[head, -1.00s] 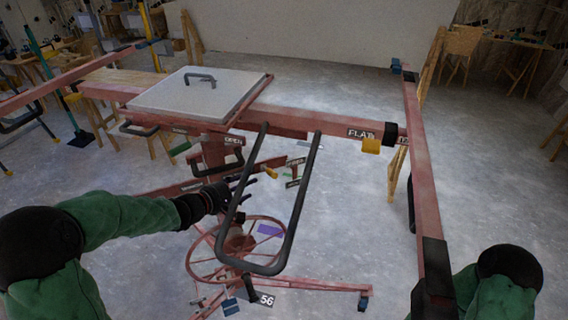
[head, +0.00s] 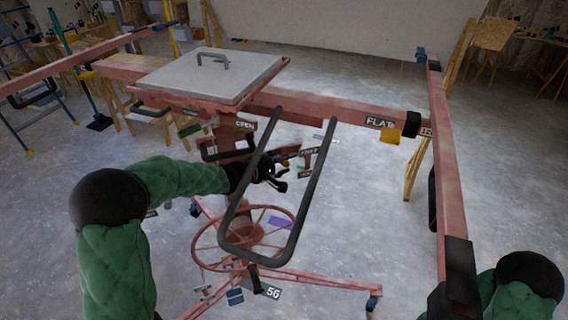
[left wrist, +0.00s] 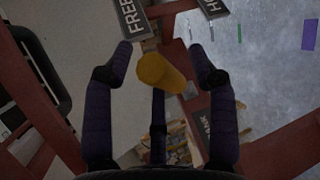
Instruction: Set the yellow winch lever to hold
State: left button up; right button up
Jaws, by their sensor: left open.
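The yellow winch lever's knob (left wrist: 163,72) shows in the left wrist view, between the spread fingers of my left gripper (left wrist: 162,50). My left gripper is open, and I cannot tell whether any finger touches the knob. A FREE sign (left wrist: 133,15) is at the upper left of the knob, and a sign starting with H (left wrist: 212,6) is at the upper right. In the head view my left gripper (head: 277,176) is at the lift's column behind the black loop handle (head: 290,205), and the lever is hidden there. My right gripper is not in view.
The red panel lift carries a grey panel (head: 208,77) on top. A red handwheel (head: 240,240) is below my left gripper. A crossbeam with a FLAT label (head: 380,122) and yellow block (head: 390,135) runs right. Open concrete floor (head: 345,230) lies right of the column.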

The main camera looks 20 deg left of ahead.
pick_arm(q)
jog(key=shift+w, duration=0.2)
grip_shut()
jog(key=shift+s+d+f, duration=0.1)
jog(key=shift+f, duration=0.05)
